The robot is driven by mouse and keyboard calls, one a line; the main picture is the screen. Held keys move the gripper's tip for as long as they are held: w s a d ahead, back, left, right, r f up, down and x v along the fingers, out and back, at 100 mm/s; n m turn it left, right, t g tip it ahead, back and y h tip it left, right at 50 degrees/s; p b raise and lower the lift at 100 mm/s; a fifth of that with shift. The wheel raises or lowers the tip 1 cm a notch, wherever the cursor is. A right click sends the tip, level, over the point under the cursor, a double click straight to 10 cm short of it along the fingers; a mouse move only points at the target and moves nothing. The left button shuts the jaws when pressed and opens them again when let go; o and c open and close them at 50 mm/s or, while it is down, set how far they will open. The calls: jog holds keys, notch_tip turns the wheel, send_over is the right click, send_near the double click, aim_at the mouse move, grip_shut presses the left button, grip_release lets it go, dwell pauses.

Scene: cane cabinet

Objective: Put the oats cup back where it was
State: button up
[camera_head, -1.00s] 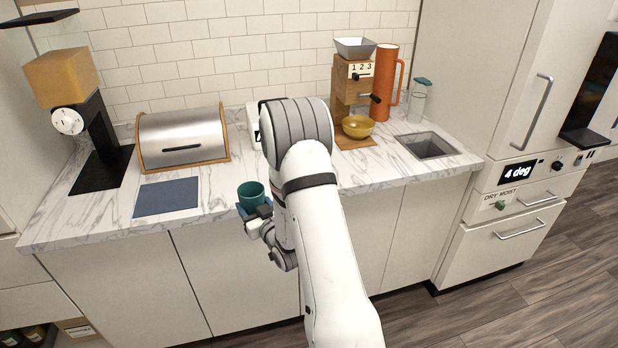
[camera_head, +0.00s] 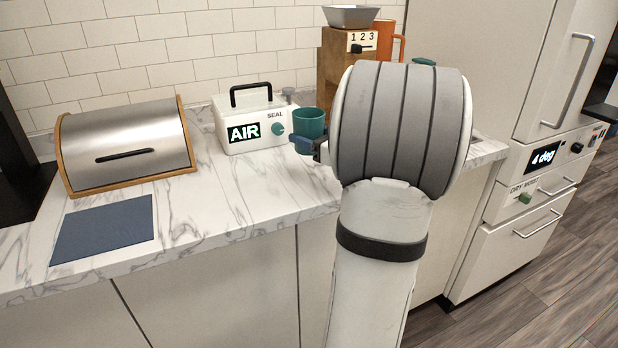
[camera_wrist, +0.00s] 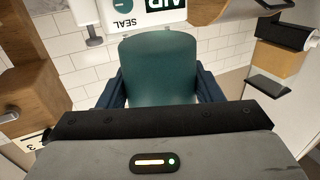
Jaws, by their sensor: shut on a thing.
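The teal cup (camera_head: 309,122), which I take to be the oats cup, is held by my gripper (camera_head: 302,145) just right of the white AIR box (camera_head: 250,125). In the wrist view the cup (camera_wrist: 158,60) sits between the blue fingers of my gripper (camera_wrist: 160,90), which are shut on its sides. That view looks upside down, and I cannot see what is in the cup. Whether its base touches the counter is hidden. The wooden dispenser (camera_head: 338,72), marked 1 2 3, stands behind and to the right of the cup, its lower part hidden by my arm.
A steel roll-top bread box (camera_head: 125,145) and a blue mat (camera_head: 103,230) are on the left of the marble counter (camera_head: 225,205). An orange jug (camera_head: 390,38) shows behind my arm. The counter front between mat and cup is clear.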

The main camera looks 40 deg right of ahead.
jog(key=f, duration=0.4)
jog(key=f+b, duration=0.1)
jog(key=f, duration=0.3)
jog(key=shift+s+d+f, duration=0.1)
jog(key=shift+s+d, duration=0.1)
jog(key=shift+f+b, duration=0.1)
jog(key=shift+b, duration=0.2)
jog(key=o, duration=1.1)
jog(key=shift+c, duration=0.2)
jog(key=shift+s, duration=0.1)
jog(key=s+d+p, duration=0.1)
jog(key=s+d, duration=0.1)
jog(key=s, duration=0.9)
jog(key=shift+s, duration=0.3)
